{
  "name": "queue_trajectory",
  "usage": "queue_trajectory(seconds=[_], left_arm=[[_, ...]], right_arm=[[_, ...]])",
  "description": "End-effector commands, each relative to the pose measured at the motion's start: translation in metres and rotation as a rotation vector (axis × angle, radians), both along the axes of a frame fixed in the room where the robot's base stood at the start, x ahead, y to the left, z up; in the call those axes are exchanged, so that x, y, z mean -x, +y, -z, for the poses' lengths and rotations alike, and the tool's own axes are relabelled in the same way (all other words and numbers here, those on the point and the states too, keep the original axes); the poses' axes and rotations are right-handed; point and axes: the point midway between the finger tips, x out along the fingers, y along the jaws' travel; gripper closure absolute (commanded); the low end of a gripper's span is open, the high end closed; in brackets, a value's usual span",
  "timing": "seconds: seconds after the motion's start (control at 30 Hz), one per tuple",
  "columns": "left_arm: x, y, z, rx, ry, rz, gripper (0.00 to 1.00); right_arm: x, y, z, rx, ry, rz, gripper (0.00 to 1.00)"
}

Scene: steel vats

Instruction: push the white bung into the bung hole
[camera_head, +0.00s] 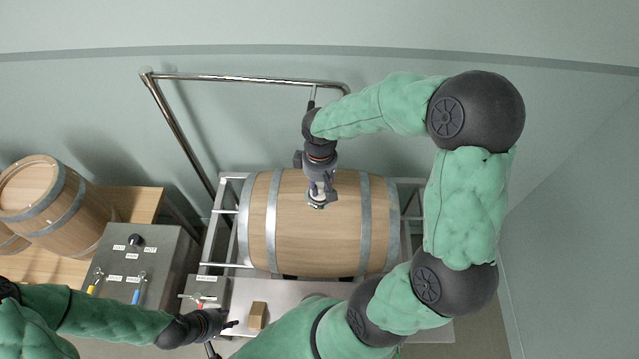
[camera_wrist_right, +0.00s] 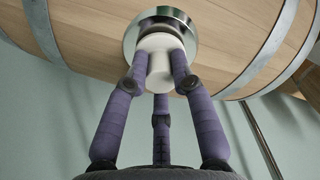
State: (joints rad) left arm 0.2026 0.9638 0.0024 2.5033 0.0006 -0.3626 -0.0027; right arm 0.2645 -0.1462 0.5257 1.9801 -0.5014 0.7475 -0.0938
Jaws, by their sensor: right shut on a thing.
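The wooden barrel (camera_head: 335,235) lies on its side in a metal cradle, with its bung hole facing up. My right gripper (camera_head: 317,200) reaches down to the top of the barrel. In the right wrist view, its fingers (camera_wrist_right: 158,80) are shut on the white bung (camera_wrist_right: 158,45). The bung is in front of the round metal collar (camera_wrist_right: 183,18) of the bung hole. I cannot tell how deep it sits, as the bung covers the opening. My left gripper (camera_head: 226,332) has its fingers apart and is empty, low over the bench front.
A small wooden block (camera_head: 258,315) lies on the metal bench, near my left gripper. A grey control box (camera_head: 125,283) with levers stands at the left. Another barrel (camera_head: 60,205) rests on a wooden table (camera_head: 140,203). A metal rail (camera_head: 245,79) rises behind the barrel.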

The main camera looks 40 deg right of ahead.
Motion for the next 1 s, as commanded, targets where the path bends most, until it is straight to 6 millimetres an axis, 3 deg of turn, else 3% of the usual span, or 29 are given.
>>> queue_trajectory(seconds=[0.23,0.27,0.33,0.37,0.77,1.0], left_arm=[[0.0,0.0,0.005,0.0,0.0,0.0,0.63],[0.0,0.0,0.005,0.0,0.0,0.0,0.63],[0.0,0.0,0.004,0.0,0.0,0.0,0.63],[0.0,0.0,0.004,0.0,0.0,0.0,0.63],[0.0,0.0,0.004,0.0,0.0,0.0,0.63],[0.0,0.0,0.004,0.0,0.0,0.0,0.63]], right_arm=[[0.0,0.0,0.006,0.0,0.0,0.0,1.0],[0.0,0.0,0.006,0.0,0.0,0.0,0.69],[0.0,0.0,0.005,0.0,0.0,0.0,0.5],[0.0,0.0,0.005,0.0,0.0,0.0,0.47],[-0.001,0.0,0.0,0.001,-0.001,0.0,0.47],[-0.001,0.0,-0.037,0.001,-0.006,0.001,0.47]])
